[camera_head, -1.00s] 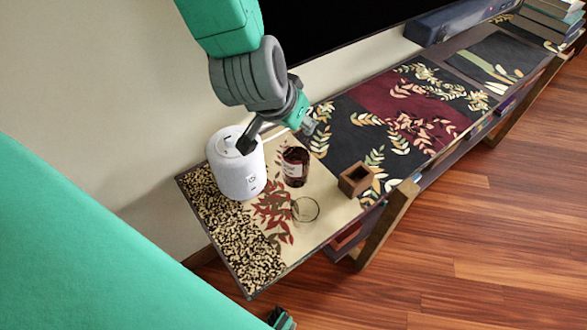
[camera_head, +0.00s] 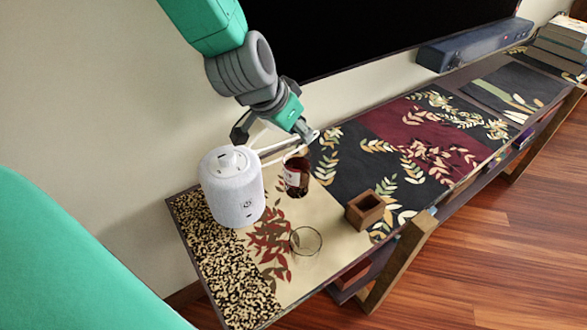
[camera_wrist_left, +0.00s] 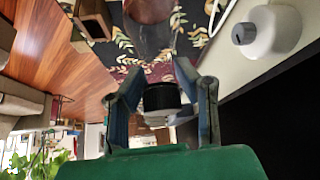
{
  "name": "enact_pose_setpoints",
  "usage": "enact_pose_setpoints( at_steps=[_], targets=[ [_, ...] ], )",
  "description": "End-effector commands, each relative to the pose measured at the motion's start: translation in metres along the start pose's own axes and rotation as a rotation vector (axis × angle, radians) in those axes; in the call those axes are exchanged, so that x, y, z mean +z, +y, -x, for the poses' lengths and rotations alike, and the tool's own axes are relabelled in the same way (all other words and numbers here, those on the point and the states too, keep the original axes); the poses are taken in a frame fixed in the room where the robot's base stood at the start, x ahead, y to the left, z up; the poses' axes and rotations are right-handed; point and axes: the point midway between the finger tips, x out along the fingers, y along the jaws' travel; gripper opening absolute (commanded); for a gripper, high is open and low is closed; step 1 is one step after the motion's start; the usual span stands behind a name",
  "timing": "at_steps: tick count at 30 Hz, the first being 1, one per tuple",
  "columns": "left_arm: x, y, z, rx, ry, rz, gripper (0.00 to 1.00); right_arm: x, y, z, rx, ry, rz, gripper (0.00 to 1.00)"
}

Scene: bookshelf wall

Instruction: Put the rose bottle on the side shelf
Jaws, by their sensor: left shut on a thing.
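The rose bottle (camera_head: 297,178) is a small bottle of dark red liquid with a pale label. It is close to upright and appears raised a little above the cream end of the long low shelf (camera_head: 325,215). My left gripper (camera_head: 278,138) is above it, shut on its top. In the left wrist view, the fingers (camera_wrist_left: 160,85) are on either side of the black cap (camera_wrist_left: 162,97), with the bottle's brownish body (camera_wrist_left: 150,40) beyond. The gripper hides the bottle's neck in the head view. My right gripper is out of view.
A white cylinder (camera_head: 233,190) stands left of the bottle, with a pale strap-like band near the gripper. A clear glass (camera_head: 305,241) and a square wooden cup (camera_head: 365,210) stand in front. A soundbar (camera_head: 475,45) and books (camera_head: 562,42) are at far right.

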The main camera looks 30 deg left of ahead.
Motion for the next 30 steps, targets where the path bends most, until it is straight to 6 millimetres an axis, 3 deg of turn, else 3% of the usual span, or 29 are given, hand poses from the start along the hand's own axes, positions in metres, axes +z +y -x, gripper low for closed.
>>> enact_pose_setpoints(
  at_steps=[3, 10, 15, 26, 27, 29, 30],
  targets=[
    [0.012, -0.001, -0.018, 0.002, 0.0, 0.005, 0.0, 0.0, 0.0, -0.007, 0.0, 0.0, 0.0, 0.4],
    [0.021, -0.001, -0.032, 0.0, 0.002, 0.004, 0.0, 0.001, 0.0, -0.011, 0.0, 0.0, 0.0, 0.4],
    [0.034, -0.001, -0.053, 0.002, 0.001, 0.005, 0.0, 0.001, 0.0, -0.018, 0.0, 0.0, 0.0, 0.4],
    [0.036, -0.001, -0.057, -0.001, 0.003, 0.002, 0.0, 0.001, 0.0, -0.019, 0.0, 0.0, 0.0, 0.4],
    [0.037, -0.001, -0.058, -0.001, 0.001, 0.003, 0.3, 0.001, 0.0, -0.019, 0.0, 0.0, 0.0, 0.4],
    [0.037, -0.001, -0.058, 0.0, 0.001, 0.003, 0.48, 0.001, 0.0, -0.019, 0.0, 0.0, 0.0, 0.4],
    [0.037, -0.001, -0.058, 0.0, 0.001, 0.003, 0.48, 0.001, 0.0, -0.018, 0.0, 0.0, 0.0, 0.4]
  ],
)
